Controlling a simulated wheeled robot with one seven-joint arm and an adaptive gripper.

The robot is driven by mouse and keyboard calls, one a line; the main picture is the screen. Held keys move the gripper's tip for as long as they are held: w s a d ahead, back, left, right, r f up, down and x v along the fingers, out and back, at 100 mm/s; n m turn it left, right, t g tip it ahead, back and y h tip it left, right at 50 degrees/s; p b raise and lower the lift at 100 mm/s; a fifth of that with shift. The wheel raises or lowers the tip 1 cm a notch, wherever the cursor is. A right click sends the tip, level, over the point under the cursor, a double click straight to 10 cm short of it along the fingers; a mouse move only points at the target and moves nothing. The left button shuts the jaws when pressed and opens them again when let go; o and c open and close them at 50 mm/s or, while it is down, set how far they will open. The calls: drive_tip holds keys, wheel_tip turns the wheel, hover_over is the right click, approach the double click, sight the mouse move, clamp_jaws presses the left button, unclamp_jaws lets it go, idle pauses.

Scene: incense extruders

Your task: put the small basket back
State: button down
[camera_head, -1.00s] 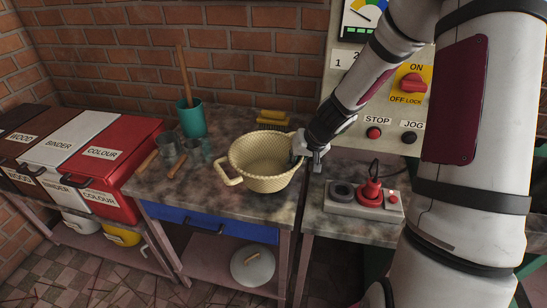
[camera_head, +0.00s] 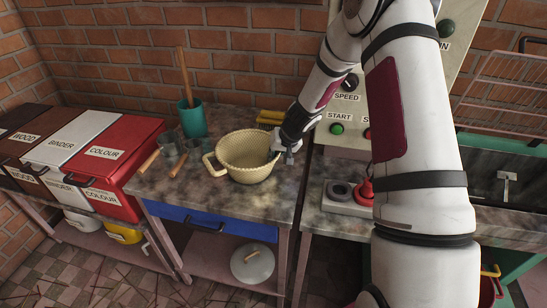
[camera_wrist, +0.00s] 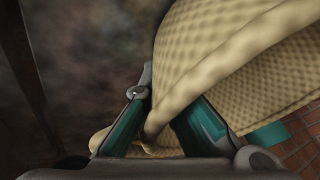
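The small basket (camera_head: 247,160), cream and woven with a loop handle at each side, is upright at or just above the mottled worktop (camera_head: 228,202). I cannot tell whether its base touches. My gripper (camera_head: 285,152) is at its right side, and the basket's left handle is free. In the wrist view, the two teal-sided fingers of my gripper (camera_wrist: 158,122) stand either side of the basket's handle (camera_wrist: 157,122), shut on it. The basket's wall also fills the right of the wrist view (camera_wrist: 205,45). The fingertip contact is partly hidden.
The red COLOUR bin (camera_head: 115,165) is further left. A control panel (camera_head: 400,100) and switch box (camera_head: 342,203) are right. A wire rack (camera_head: 515,95) hangs far right.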

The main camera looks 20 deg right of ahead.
drive_tip(key=shift+f, duration=0.1)
drive_tip(key=c, duration=2.3)
unclamp_jaws()
drive_tip(key=shift+f, duration=0.15)
drive_tip(key=o, duration=0.5)
